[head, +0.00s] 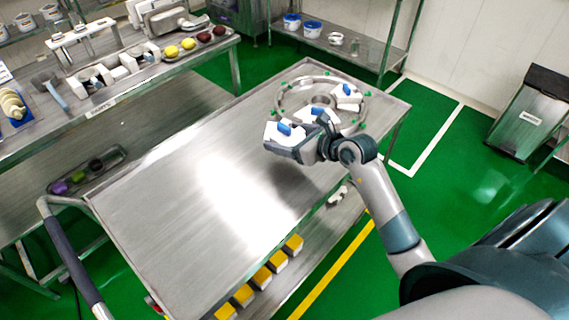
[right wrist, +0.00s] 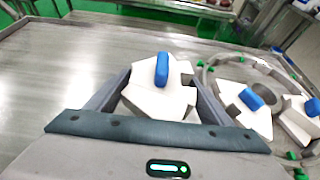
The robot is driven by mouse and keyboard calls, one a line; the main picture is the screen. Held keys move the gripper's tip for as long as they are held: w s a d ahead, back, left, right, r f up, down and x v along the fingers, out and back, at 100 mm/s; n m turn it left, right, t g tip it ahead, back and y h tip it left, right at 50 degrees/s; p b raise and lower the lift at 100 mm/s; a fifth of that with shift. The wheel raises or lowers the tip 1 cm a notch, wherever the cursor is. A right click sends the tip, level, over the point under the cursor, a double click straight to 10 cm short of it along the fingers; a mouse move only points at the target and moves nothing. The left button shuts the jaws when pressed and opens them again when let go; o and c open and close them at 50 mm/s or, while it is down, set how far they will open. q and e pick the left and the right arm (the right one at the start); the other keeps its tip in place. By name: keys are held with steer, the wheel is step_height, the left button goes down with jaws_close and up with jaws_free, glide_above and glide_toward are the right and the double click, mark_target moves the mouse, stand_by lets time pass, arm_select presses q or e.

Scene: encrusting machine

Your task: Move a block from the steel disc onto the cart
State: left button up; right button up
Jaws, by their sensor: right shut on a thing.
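My right gripper (head: 284,150) is shut on a white block with a blue handle (head: 281,131). In the right wrist view this held block (right wrist: 158,92) sits between the two fingers, above the cart's steel top (head: 180,205). The steel disc (head: 277,100), a ring with green knobs on its rim, lies at the far end of the cart top. It also shows in the right wrist view (right wrist: 206,72). Two more white blocks with blue handles lie on it, one at the right (head: 347,97) and one nearer (right wrist: 243,108), partly hidden by my gripper in the head view. My left gripper is not in view.
The near and middle cart top is bare. Yellow-topped blocks (head: 262,276) stand on its lower shelf, and a push handle (head: 70,250) is at the near left. A steel bench (head: 120,95) with fruit and tools runs along the left.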

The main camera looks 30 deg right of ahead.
steer(key=p, duration=0.1)
glide_above(285, 175)
step_height(285, 175, down, 3)
steer(key=shift+f, duration=0.1)
steer(key=shift+f+p, duration=0.65)
steer(key=shift+f, duration=1.3)
steer(key=o, duration=1.4)
